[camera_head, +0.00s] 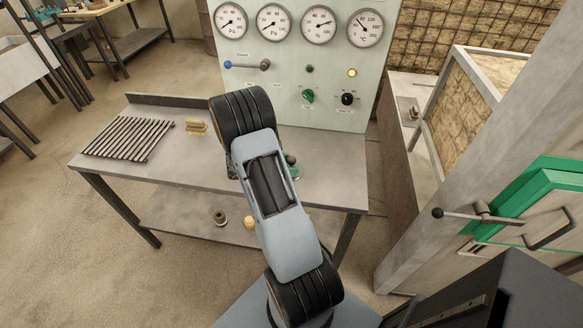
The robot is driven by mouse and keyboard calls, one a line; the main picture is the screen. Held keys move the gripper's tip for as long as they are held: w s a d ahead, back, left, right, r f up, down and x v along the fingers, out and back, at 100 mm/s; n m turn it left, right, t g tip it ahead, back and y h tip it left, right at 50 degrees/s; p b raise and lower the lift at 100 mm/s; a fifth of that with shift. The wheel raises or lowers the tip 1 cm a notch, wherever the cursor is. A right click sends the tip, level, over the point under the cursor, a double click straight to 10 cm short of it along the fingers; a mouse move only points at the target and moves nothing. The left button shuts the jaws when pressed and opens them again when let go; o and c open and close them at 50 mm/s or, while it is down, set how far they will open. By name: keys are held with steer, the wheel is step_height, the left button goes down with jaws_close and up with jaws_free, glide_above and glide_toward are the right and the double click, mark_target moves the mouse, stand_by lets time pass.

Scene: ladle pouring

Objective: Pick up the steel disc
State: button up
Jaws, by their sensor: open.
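I cannot make out a steel disc in this view. The grey metal table (331,180) stands in front of the gauge panel, and my arm reaches over it and covers its middle. My gripper is hidden behind my own arm, so I cannot see where its fingers are. A small green and dark thing (292,166) shows just right of the arm on the tabletop, partly covered.
A slatted metal rack (128,138) and a small tan block (196,127) sit on the table's left. A brown round item (219,217) and a yellow one (249,222) are on the lower shelf. The gauge panel (290,62) rises behind; a green door (540,190) stands right.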

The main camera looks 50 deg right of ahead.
steer(key=shift+s+d+f, duration=0.1)
steer(key=shift+d, duration=0.1)
steer(key=shift+c, duration=0.2)
jaws_close()
stand_by(0.4)
